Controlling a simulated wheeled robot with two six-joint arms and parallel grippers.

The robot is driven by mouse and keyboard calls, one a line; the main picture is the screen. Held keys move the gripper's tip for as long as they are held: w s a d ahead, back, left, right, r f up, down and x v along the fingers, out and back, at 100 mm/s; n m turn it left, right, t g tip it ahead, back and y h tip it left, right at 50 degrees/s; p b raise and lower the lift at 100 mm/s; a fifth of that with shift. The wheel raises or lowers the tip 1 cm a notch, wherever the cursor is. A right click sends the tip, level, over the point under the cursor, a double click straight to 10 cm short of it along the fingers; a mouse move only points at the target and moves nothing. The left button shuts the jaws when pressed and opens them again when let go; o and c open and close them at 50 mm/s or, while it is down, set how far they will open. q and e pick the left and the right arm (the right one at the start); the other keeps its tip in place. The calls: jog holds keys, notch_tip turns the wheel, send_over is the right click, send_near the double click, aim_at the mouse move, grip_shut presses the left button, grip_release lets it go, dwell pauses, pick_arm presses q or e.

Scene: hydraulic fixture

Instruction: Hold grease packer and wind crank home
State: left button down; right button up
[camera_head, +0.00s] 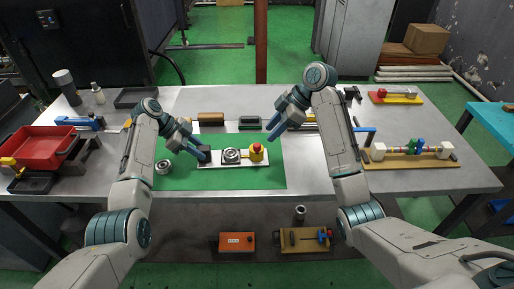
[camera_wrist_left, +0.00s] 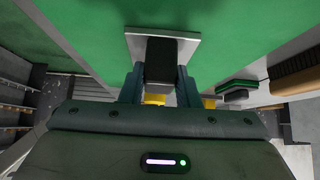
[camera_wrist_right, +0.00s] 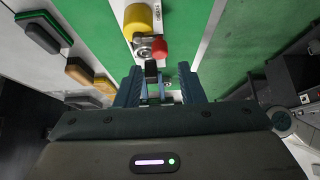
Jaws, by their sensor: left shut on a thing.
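The grease packer is a silver plate (camera_head: 217,163) on the green mat. It carries a dark block at its left end, a round metal ring part (camera_head: 231,155) in the middle and a yellow part (camera_head: 256,156) with a red knob (camera_head: 257,146) at the right. My left gripper (camera_head: 204,156) is shut on the dark block (camera_wrist_left: 160,58). My right gripper (camera_head: 271,131) is above and behind the yellow part, apart from it, with its fingers spread. The right wrist view shows the red knob (camera_wrist_right: 160,49) and yellow part (camera_wrist_right: 138,20) beyond the fingertips.
A bearing ring (camera_head: 163,167) lies left of the plate on the mat (camera_head: 265,177). Brown (camera_head: 211,119) and dark green (camera_head: 250,122) blocks lie behind. A red tray (camera_head: 37,147) is at the left, a wooden-based fixture (camera_head: 412,159) at the right. The mat's front is clear.

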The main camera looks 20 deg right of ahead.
aim_at(256, 146)
jog(key=shift+x, duration=3.3)
grip_shut()
jog(key=m+t, duration=0.1)
jog(key=a+m+t+h, duration=0.1)
jog(key=m, duration=0.3)
jog(key=shift+a+t, duration=0.3)
jog(key=shift+t, duration=0.1)
jog(key=m, duration=0.1)
jog(key=m+t+h, duration=0.1)
jog(key=shift+w+a+m, duration=0.2)
jog(key=shift+a+m, duration=0.1)
jog(key=shift+a, duration=0.05)
jog(key=shift+w+d+h, duration=0.1)
jog(key=shift+h, duration=0.3)
